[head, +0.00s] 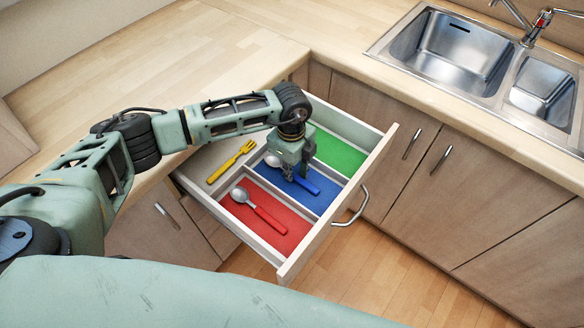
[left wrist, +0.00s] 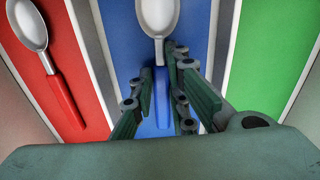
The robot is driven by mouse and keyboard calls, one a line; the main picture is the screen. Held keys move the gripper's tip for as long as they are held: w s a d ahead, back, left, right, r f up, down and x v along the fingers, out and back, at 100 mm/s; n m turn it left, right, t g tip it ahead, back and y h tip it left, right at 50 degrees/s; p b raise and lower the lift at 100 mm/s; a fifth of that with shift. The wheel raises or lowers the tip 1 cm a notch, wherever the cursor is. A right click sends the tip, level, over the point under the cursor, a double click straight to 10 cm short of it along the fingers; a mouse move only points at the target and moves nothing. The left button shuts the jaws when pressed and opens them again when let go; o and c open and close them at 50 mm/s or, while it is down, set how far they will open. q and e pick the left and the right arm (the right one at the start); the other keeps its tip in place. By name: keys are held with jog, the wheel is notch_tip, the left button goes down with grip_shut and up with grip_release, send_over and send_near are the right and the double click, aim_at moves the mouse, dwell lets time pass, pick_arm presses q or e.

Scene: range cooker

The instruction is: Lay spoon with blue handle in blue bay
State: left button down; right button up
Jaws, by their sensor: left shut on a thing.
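The spoon with the blue handle (head: 307,185) has a silver bowl and lies along the blue bay (head: 316,200), its bowl toward the back left. My left gripper (head: 290,174) reaches down over the blue bay and is shut on this spoon's handle. In the left wrist view the blue handle (left wrist: 162,92) runs between the fingers (left wrist: 163,84), and the bowl points away over the blue floor (left wrist: 125,45). I cannot tell whether the spoon touches the floor. My right gripper is not in view.
The open drawer has a red bay (head: 262,238) with a red-handled spoon (head: 265,216) and an empty-looking green bay (head: 337,152). A yellow fork (head: 231,161) lies in the drawer's pale back-left part. Low dividers separate the bays. Worktop (head: 230,45) and sink (head: 455,50) lie behind.

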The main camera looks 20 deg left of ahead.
pick_arm(q)
jog(key=shift+f, duration=0.1)
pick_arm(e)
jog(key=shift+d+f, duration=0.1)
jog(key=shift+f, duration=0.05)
pick_arm(q)
jog(key=c, duration=1.7)
grip_release()
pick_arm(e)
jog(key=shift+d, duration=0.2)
